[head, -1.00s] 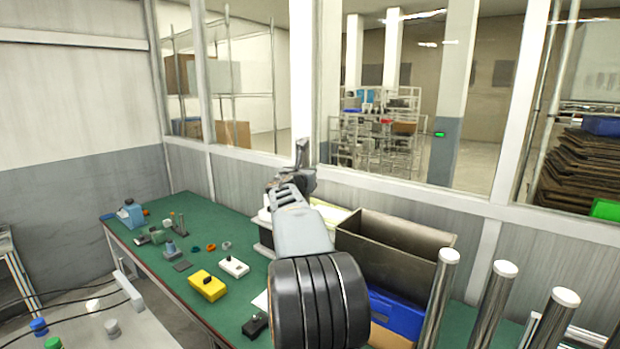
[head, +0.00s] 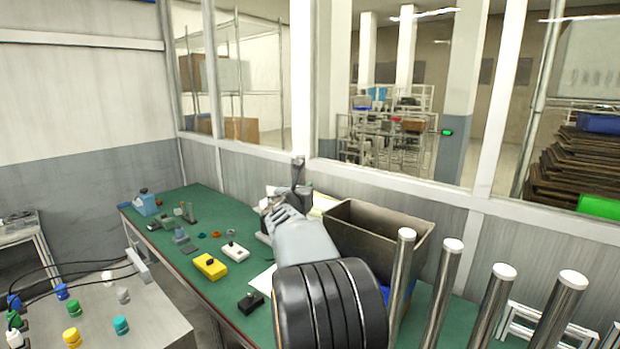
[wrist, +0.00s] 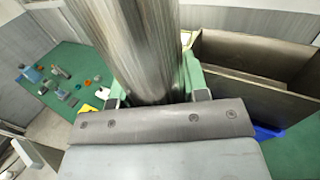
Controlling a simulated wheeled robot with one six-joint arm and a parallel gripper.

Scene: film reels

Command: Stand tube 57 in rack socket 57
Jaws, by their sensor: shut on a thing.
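A thick brushed-metal cylinder (wrist: 135,45) fills the top middle of the wrist view. It stands between the jaws of my gripper (wrist: 155,97), which is shut on it. No number shows on it, so I cannot read whether it is tube 57. In the head view my gripper (head: 298,190) is at the end of my arm, over the far part of the green bench. The held cylinder cannot be made out clearly there. No rack socket marked 57 can be read in either view.
The green bench (head: 185,243) carries a yellow box (head: 210,266), a white box (head: 235,252) and small parts. An open metal bin (head: 380,235) stands right of my arm. Several polished posts with white caps (head: 440,290) rise at right. A grey cart (head: 150,318) is at lower left.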

